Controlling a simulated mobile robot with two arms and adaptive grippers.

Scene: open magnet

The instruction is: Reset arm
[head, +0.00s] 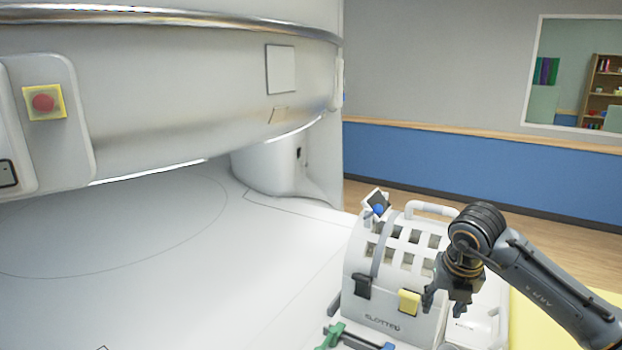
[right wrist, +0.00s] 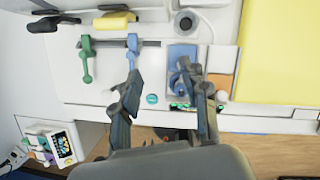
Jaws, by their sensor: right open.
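My right arm comes in from the right in the head view. Its gripper (head: 444,304) points down with its fingers apart and nothing between them. It overlaps the right front of a white slotted unit (head: 386,312); I cannot tell whether it touches. In the right wrist view the open fingers (right wrist: 160,88) hang over the unit's front, with a green lever (right wrist: 86,62) and a blue lever (right wrist: 133,54) beyond the left finger. A blue latch piece (right wrist: 183,54) shows near the right finger. My left gripper is not in view.
A black latch (head: 362,286) and a yellow latch (head: 409,302) sit on the unit's front. A large white scanner housing (head: 180,85) with a red button (head: 43,102) fills the left. The white surface (head: 180,270) below it is clear. A yellow surface (head: 545,325) lies at right.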

